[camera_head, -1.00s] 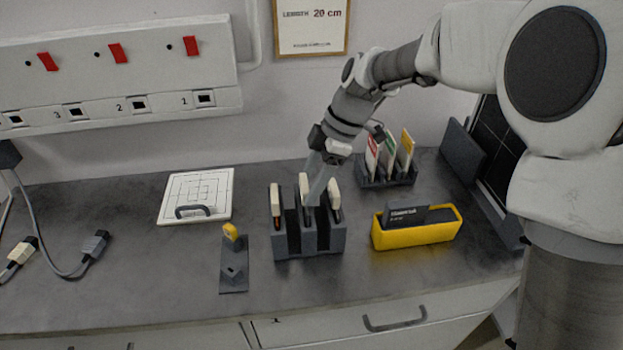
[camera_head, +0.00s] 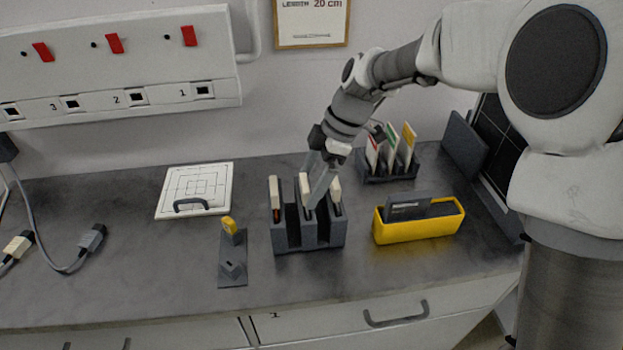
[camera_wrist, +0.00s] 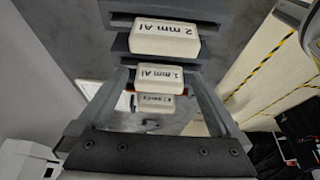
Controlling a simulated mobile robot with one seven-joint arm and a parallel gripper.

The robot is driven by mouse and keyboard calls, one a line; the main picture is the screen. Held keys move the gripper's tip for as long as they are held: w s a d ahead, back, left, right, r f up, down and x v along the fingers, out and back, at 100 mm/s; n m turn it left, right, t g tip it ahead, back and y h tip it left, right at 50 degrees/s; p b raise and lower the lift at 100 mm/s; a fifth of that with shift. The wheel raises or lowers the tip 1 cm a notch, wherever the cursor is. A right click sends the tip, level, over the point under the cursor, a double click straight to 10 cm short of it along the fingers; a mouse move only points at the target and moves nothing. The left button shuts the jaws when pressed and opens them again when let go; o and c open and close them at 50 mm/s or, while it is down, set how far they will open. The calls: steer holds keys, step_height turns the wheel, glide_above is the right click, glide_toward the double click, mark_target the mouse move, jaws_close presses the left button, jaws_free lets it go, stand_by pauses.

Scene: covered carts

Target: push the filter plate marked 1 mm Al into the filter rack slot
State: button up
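The filter rack (camera_head: 309,238) is a dark grey block on the bench holding three upright plates with cream handles. The middle plate's handle (camera_head: 305,187) is in my gripper (camera_head: 317,192). In the wrist view this is the handle marked 1 mm Al (camera_wrist: 167,76). My gripper's fingers (camera_wrist: 165,85) close on its two ends. The plate stands upright at the middle slot; its lower part is hidden. The plate marked 2 mm Al (camera_wrist: 165,38) is beside it, and another handle (camera_wrist: 156,103) shows beyond, its label too small to read.
A yellow tray (camera_head: 419,230) stands to the rack's right. A dark holder (camera_head: 388,174) with coloured cards is behind it. A small grey stand (camera_head: 232,268) and a white square plate (camera_head: 195,190) are to the left. The front of the bench is clear.

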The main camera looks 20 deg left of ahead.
steer(key=p+v, duration=0.2)
steer(key=v, duration=1.5)
steer(key=shift+r, duration=0.2)
steer(key=s+d+r+m+t+h+p, duration=0.1)
steer(key=s+d+r+m+t, duration=0.1)
steer(key=s+d+m, duration=0.35)
steer(key=s+d+r+m+t+h+p, duration=0.1)
steer(key=s+d+r+m+t, duration=0.15)
steer(key=d+m, duration=0.6)
steer(key=s+d+f+m+t+h+p, duration=0.1)
steer(key=s+d+f+m+t+h, duration=0.1)
steer(key=s+d+m, duration=0.7)
steer(key=s+d+f+t, duration=0.1)
steer(key=s+d+f, duration=0.1)
steer(key=d, duration=0.1)
steer(key=shift+d+m, duration=0.2)
steer(key=shift+m, duration=0.2)
